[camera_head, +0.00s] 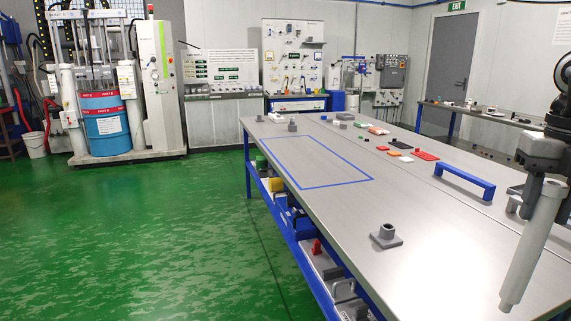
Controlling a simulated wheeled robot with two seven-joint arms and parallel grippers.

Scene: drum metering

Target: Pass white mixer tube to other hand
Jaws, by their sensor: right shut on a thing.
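The white mixer tube (527,255) is at the right of the head view, long and slim, tilted with its narrow end down and to the left. My right gripper (545,188) is shut on its upper part and holds it over the near right part of the table. Its upper end is close to the gripper and partly hidden by it. My left gripper is not in view.
A long grey table (315,222) runs from front right to back left, with a blue taped rectangle. A grey socket block (386,237) stands near its front edge. A blue handle (464,181) and several small parts lie further back. Green floor is open at left.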

